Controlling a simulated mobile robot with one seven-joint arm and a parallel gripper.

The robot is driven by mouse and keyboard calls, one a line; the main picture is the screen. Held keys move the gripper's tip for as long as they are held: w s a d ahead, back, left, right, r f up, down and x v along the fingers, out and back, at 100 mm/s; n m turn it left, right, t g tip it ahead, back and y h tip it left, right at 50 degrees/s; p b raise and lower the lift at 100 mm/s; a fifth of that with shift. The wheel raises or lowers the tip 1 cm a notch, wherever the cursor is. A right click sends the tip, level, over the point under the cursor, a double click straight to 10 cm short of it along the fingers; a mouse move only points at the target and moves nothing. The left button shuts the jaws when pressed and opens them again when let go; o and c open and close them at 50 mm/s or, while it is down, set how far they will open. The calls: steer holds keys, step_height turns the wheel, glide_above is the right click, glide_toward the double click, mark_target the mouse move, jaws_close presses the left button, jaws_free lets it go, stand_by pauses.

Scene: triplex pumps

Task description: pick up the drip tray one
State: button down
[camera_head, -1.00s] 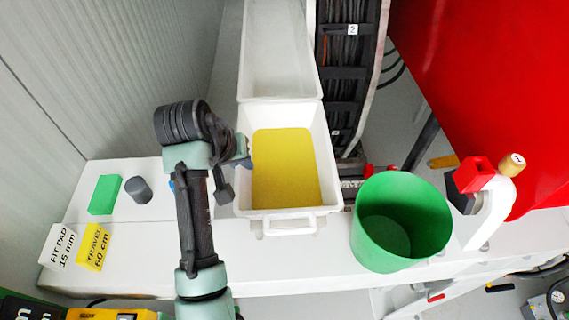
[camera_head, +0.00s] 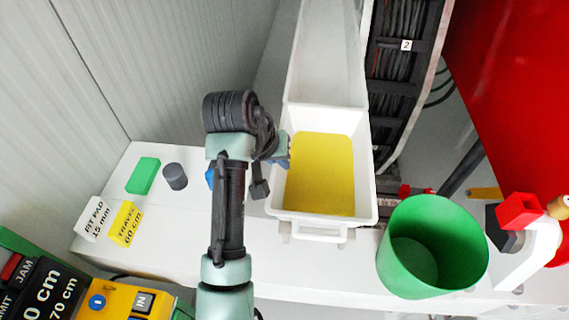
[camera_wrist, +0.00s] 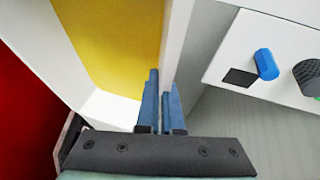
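The drip tray appears to be the white open box with a yellow floor (camera_head: 320,175) and a handle at its front, standing on the white bench. In the wrist view its white side wall (camera_wrist: 177,45) runs down between my blue fingers. My gripper (camera_head: 283,150) is at the tray's left wall in the head view. In the wrist view my gripper (camera_wrist: 163,100) looks closed on that wall, one finger on each side. The fingertips inside the tray and the lower part of the wall are partly hidden.
A long white container (camera_head: 328,60) adjoins the tray's back. A green bucket (camera_head: 432,250) stands close on the right. A green block (camera_head: 143,176), a grey cylinder (camera_head: 174,176) and labelled blocks (camera_head: 124,224) are on the left. A cable rack (camera_head: 403,85) rises behind right.

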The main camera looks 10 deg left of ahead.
steer(key=shift+r+b, duration=1.05)
steer(key=shift+r, duration=3.55)
